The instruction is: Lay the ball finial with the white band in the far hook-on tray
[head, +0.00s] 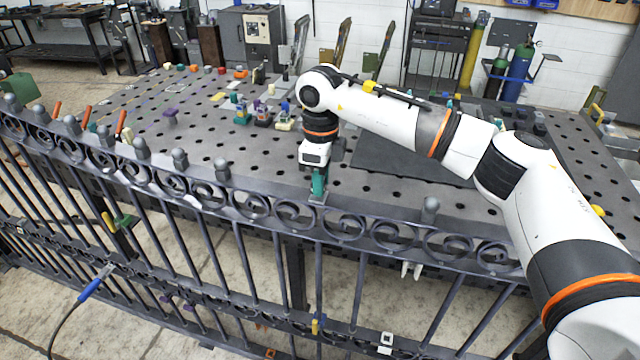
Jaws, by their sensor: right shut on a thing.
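My right gripper (318,186) points down at the top rail of the dark scrollwork gate (272,206). It is shut on a teal thing (319,180) whose lower end meets a small grey piece at the rail; what this piece is I cannot tell. Several grey finials stand upright along the rail, such as one left of the gripper (222,170) and one to its right (430,208). No white band can be made out on any finial. I cannot make out a hook-on tray for certain. My left gripper is not in view.
A perforated steel table (210,148) lies behind the gate. A blue-handled tool (90,289) with a cable is at the gate's lower left.

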